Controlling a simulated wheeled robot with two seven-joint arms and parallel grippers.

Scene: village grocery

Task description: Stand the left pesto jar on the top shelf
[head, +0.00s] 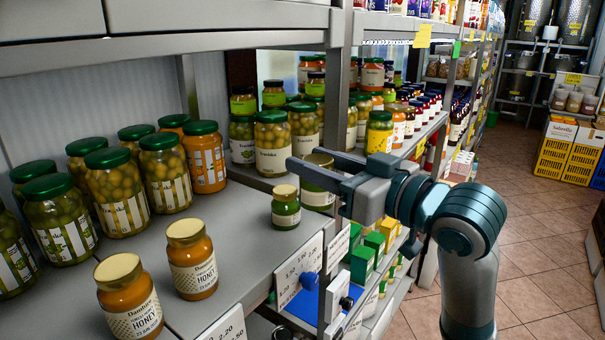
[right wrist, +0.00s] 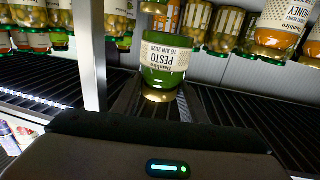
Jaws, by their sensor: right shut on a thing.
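My right gripper (head: 322,180) reaches in from the right at the front of the grey shelf (head: 236,232). It is shut on a green pesto jar with a gold lid, seen in the head view (head: 318,197) partly behind a finger. The right wrist view shows this jar (right wrist: 165,65) upside down in the picture, with its PESTO label facing the camera. Whether its base touches anything is unclear. Another small green jar with a gold lid (head: 286,209) stands upright on the shelf, just left of the held jar. My left gripper is in neither view.
Two honey jars (head: 192,262) (head: 128,298) stand at the left front of the shelf. Olive jars (head: 118,195) line its back. A grey upright post (head: 338,90) rises close behind the gripper. Another shelf board (head: 170,50) hangs above. Bare shelf lies between honey and small jar.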

